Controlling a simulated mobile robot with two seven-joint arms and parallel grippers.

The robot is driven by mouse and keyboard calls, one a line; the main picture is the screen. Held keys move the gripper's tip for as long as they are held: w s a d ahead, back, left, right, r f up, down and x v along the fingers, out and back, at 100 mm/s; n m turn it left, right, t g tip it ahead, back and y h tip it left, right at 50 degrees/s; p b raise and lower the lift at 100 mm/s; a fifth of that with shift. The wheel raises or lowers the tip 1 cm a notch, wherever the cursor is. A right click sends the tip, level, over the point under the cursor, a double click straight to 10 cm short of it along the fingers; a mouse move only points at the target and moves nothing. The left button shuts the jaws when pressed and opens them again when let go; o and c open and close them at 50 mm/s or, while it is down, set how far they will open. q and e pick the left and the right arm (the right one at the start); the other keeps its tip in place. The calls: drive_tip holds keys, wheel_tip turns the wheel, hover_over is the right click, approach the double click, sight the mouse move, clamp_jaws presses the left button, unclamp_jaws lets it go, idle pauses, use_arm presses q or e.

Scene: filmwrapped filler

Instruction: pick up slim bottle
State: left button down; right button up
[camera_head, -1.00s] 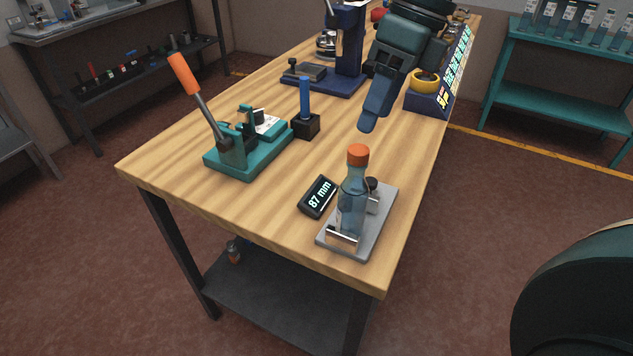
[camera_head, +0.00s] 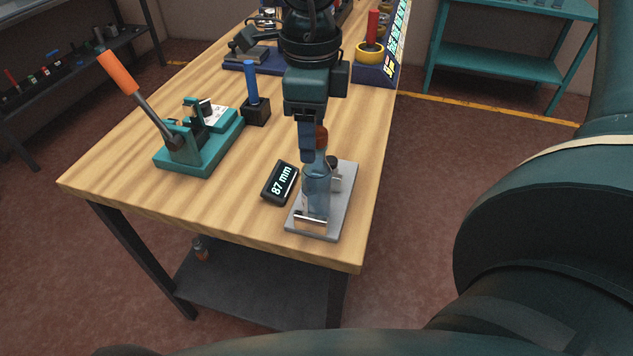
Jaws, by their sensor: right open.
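The slim bottle (camera_head: 317,192) is clear bluish with an orange-red cap. It stands upright on a grey metal plate (camera_head: 343,205) near the table's front right corner. My right gripper (camera_head: 311,146) is open and points down at the bottle's top. Its fingers cover part of the cap and neck, with some of the cap showing at their right. I cannot tell whether they touch the bottle or are just in front of it. My left gripper is not in view.
A black display reading 87 mm (camera_head: 280,183) lies left of the plate. A teal lever press (camera_head: 205,150) and a blue-handled tool in a black block (camera_head: 256,110) stand farther left. A yellow ring (camera_head: 369,53) is at the back. The wooden table's (camera_head: 130,170) front left is clear.

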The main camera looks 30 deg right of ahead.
sight(317, 179)
drive_tip(key=f, duration=0.2)
drive_tip(key=shift+s+d+f, duration=0.2)
drive_tip(key=shift+s+f, duration=0.05)
drive_tip(key=shift+f, duration=0.1)
drive_tip(key=shift+f+p, duration=0.3)
drive_tip(key=shift+f, duration=0.25)
drive_tip(key=shift+c, duration=0.6)
clamp_jaws()
